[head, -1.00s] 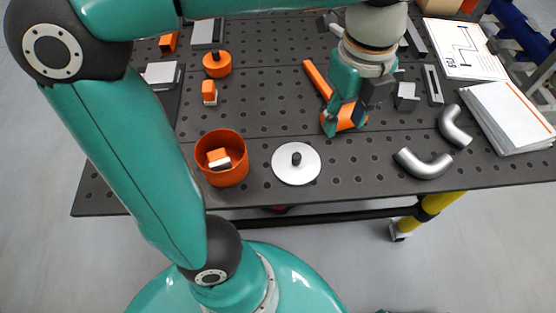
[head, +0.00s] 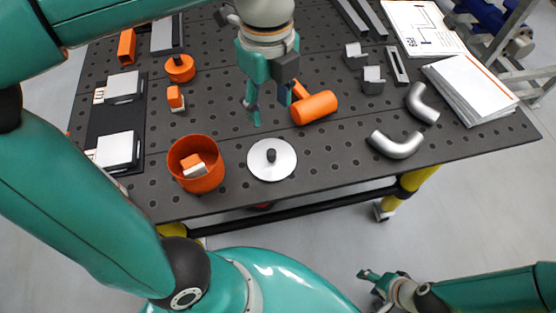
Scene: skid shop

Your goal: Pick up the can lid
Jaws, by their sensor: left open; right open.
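The can lid (head: 284,165) is a flat silver disc with a black knob (head: 271,155) in its middle. It lies on the dark perforated table, just right of an orange can (head: 206,181) that holds an orange and white block (head: 195,166). My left gripper (head: 252,114) is open and empty, pointing down above the table, a little behind the lid and slightly left of its knob in the picture. My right gripper (head: 369,283) is open and empty at the bottom right, in front of the table and below its edge.
An orange mallet-like tool (head: 315,107) lies right of my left gripper. Two silver pipe elbows (head: 397,146) and a paper stack (head: 470,90) are at the right. An orange knobbed piece (head: 180,69) and small blocks stand at the left. Table around the lid's right side is clear.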

